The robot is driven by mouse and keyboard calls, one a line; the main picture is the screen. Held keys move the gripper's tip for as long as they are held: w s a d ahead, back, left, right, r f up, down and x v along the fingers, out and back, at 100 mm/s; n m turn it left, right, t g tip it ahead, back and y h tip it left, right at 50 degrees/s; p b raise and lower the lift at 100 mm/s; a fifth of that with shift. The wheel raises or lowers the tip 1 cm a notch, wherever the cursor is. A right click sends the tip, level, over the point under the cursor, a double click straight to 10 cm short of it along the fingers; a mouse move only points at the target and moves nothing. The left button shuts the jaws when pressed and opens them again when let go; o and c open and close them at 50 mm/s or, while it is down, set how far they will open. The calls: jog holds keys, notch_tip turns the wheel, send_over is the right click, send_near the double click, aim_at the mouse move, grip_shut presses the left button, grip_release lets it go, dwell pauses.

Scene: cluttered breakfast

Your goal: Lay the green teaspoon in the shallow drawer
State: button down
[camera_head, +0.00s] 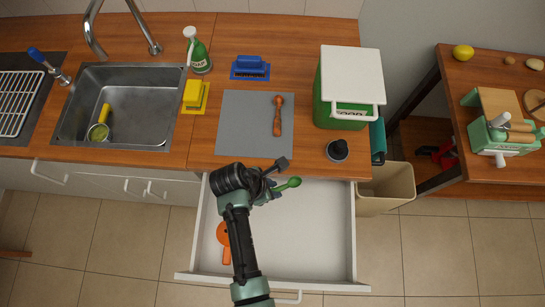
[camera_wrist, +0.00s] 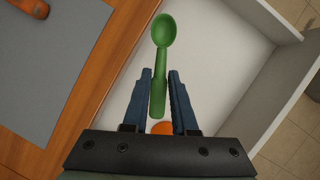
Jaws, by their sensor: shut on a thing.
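The green teaspoon (camera_head: 289,184) is held in my gripper (camera_head: 268,191), over the back part of the open shallow drawer (camera_head: 315,240). In the wrist view the green teaspoon (camera_wrist: 163,60) points away from me, bowl outward, with its handle between the two blue fingers of my gripper (camera_wrist: 160,88). The white drawer floor (camera_wrist: 210,65) shows beneath it. How high the spoon is above the floor is hard to tell. An orange utensil (camera_head: 225,240) lies in the left part of the drawer, partly hidden by my arm.
The drawer's middle and right are clear. The wooden counter edge (camera_wrist: 85,95) borders the drawer at the back. On the counter are a grey mat (camera_head: 240,125) with a brown-orange spoon (camera_head: 278,115), a dark cup (camera_head: 337,150) and a green-white box (camera_head: 350,80). A beige bin (camera_head: 387,190) stands at right.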

jog(key=shift+a+n, duration=0.1)
jog(key=shift+n, duration=0.2)
jog(key=shift+r+p, duration=0.2)
jog(key=shift+p, duration=0.2)
jog(key=b, duration=0.9)
send_near(277, 200)
jog(key=shift+x, duration=2.7)
jog(key=shift+f+b, duration=0.3)
jog(key=shift+f, duration=0.1)
jog(key=shift+c, duration=0.3)
grip_release()
jog(key=shift+r, duration=0.1)
